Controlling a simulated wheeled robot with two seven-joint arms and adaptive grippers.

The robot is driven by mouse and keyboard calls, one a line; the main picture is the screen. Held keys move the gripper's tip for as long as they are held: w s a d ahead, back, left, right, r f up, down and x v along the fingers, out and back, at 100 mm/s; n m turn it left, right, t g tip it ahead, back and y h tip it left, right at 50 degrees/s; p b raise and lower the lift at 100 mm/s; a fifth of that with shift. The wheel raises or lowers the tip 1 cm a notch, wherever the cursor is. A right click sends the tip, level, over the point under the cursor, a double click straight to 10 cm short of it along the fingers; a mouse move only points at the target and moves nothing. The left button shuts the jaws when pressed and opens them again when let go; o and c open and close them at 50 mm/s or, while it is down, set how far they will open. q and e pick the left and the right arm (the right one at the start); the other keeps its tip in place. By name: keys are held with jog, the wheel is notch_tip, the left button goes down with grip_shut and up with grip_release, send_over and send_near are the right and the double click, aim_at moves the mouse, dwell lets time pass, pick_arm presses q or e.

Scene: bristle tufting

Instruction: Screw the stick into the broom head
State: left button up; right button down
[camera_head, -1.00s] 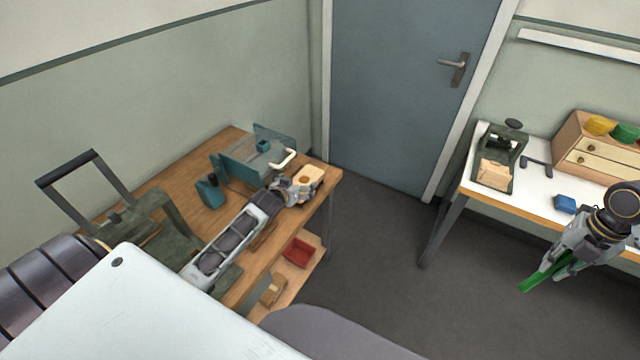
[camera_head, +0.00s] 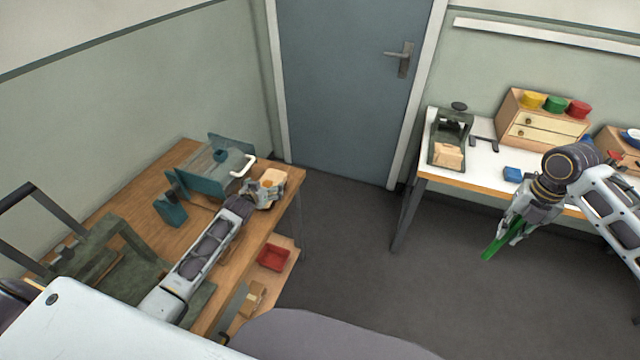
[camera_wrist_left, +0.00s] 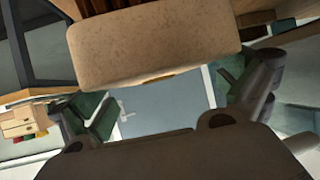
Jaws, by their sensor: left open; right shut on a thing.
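A tan wooden block (camera_head: 272,178), which looks like the broom head, is at the right end of the wooden bench. It shows large in the left wrist view (camera_wrist_left: 155,45), speckled with rounded corners. My left gripper (camera_head: 263,193) is open at the block; in the left wrist view its green-padded fingers (camera_wrist_left: 165,96) stand apart below the block. I cannot tell if they touch it. My right gripper (camera_head: 510,228) is shut on a green piece (camera_head: 494,245), held over the floor in front of the white table. I cannot tell whether this piece is the stick.
A teal fixture with a white handle (camera_head: 242,166) stands on the wooden bench (camera_head: 180,152) behind my left gripper. A red bin (camera_head: 273,257) sits on the lower shelf. The white table (camera_head: 478,158) holds a dark press, a drawer box (camera_head: 545,130) and a blue block (camera_head: 513,174). Floor between them is clear.

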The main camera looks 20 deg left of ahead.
pick_arm(q)
jog(key=c, duration=1.1)
jog(key=shift+c, duration=0.7)
jog(key=shift+r, duration=0.2)
